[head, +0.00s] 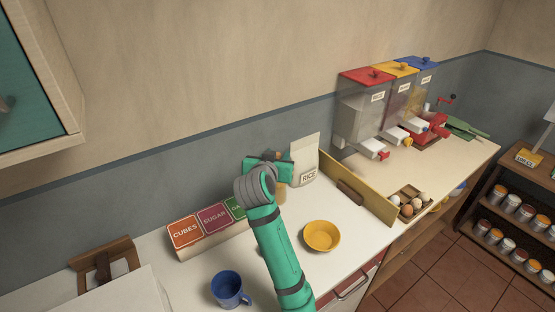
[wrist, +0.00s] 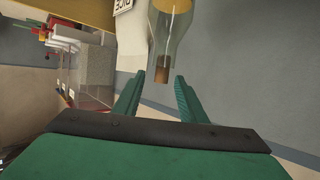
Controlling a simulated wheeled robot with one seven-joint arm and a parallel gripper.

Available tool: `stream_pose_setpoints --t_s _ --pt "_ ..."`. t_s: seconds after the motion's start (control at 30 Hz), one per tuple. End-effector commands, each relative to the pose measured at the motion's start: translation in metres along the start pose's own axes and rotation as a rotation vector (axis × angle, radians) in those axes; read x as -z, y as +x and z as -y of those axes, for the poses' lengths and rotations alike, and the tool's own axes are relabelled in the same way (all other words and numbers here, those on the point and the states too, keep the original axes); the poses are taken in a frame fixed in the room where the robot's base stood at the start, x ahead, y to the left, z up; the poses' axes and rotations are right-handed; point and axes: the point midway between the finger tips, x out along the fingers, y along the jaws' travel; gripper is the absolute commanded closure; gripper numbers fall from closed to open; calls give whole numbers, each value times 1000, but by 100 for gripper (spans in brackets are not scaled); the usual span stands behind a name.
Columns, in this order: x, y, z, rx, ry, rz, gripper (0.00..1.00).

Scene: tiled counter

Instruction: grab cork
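A brown cork (wrist: 162,75) sits in the neck of a clear glass bottle (wrist: 170,32), which appears upside down in the wrist view. My gripper (wrist: 158,90) is open, with one green finger on each side of the cork. Gaps show between the cork and both fingers, so I see no contact. In the head view my gripper (head: 272,166) is at the back of the counter, in front of the wall. It hides most of the bottle there; a yellowish lower part (head: 281,192) shows beneath it.
A rice bag (head: 305,162) stands close to the right of my gripper. Boxes labelled cubes (head: 185,233) and sugar (head: 214,217) are to the left. A yellow bowl (head: 322,236), a blue mug (head: 230,289) and an egg tray (head: 411,203) are nearer the front.

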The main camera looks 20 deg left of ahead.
Motion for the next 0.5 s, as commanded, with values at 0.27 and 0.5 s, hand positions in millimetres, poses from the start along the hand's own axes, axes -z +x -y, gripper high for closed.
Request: stream_pose_setpoints --t_s 0.27,0.5 --pt "0 17 1 1 -1 0 62" --pt "0 17 1 1 -1 0 84"
